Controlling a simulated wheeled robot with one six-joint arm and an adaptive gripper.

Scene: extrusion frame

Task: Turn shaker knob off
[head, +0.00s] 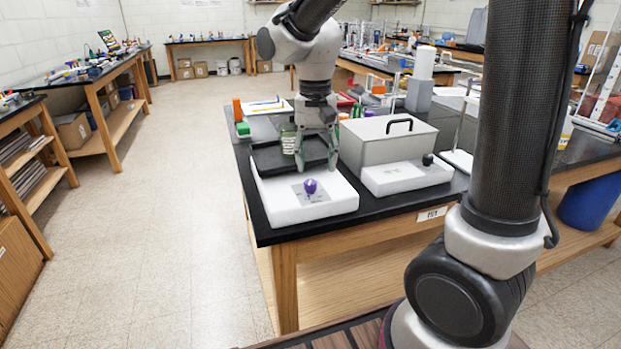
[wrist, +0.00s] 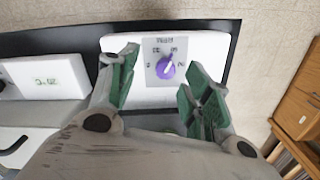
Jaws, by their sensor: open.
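The shaker is a white unit (head: 335,203) with a dark tray on top, at the near corner of the black bench. Its purple knob (head: 310,186) sits on a grey dial plate at the front. In the wrist view the knob (wrist: 166,68) shows a pale pointer line slanting up and right; the dial marks are upside down and too small to read surely. My gripper (head: 317,165) is open and empty, behind the knob and over the shaker. In the wrist view my gripper's green-padded fingers (wrist: 160,76) lie to either side of the knob, apart from it.
A bottle (head: 288,138) stands on the shaker's tray, close to my gripper. Right of the shaker is a grey lidded box with a black handle (head: 388,146) and a white front panel with a black knob (head: 427,160). The floor to the left is clear.

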